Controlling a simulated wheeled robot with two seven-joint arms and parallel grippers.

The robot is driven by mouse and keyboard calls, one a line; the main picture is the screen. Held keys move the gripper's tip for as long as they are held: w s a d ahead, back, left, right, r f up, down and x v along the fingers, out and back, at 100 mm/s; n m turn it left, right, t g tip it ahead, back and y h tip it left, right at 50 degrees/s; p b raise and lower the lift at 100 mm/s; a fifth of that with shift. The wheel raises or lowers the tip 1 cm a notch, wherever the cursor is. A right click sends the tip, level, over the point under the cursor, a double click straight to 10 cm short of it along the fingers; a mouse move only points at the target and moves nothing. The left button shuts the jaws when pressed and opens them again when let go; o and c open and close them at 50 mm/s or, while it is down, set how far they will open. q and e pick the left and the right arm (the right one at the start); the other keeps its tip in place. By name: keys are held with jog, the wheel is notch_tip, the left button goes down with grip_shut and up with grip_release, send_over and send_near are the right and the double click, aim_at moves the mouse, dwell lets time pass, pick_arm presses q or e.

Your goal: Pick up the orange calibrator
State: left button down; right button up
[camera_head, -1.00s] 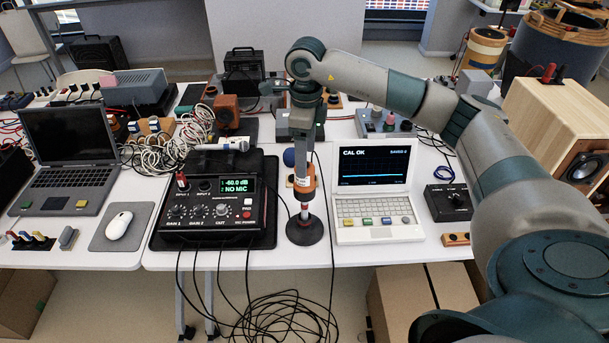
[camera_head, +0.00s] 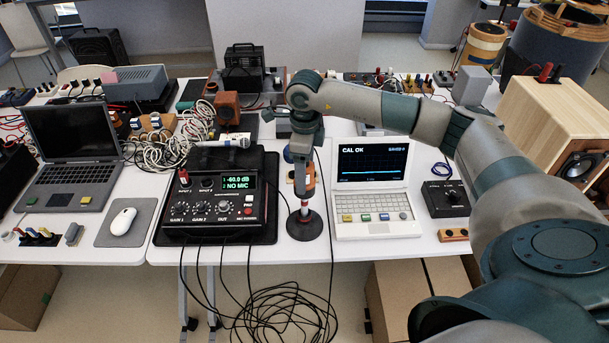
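The orange calibrator (camera_head: 309,182) appears upright at the middle of the table, on or just above a short red-and-white post with a round black base (camera_head: 304,226). My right arm reaches in from the right and bends down over it. My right gripper (camera_head: 302,188) points down at the calibrator and covers much of it. The fingers are too small and overlapped to tell whether they are open or closed on it. My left gripper is not in view.
A black audio interface (camera_head: 213,217) stands close left of the post. A white laptop (camera_head: 373,185) reading CAL OK stands close right. A microphone (camera_head: 230,140) lies behind the interface. A black cable runs beside the stand. A wooden speaker (camera_head: 555,130) is at the far right.

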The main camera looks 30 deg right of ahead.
jog(key=shift+s+a+f+p, duration=0.1)
jog(key=shift+a+f+p, duration=0.05)
jog(key=shift+f+p, duration=0.2)
notch_tip(320, 180, down, 2)
jog(key=shift+p, duration=0.45)
jog(key=shift+f, duration=0.45)
jog(key=c, duration=1.3)
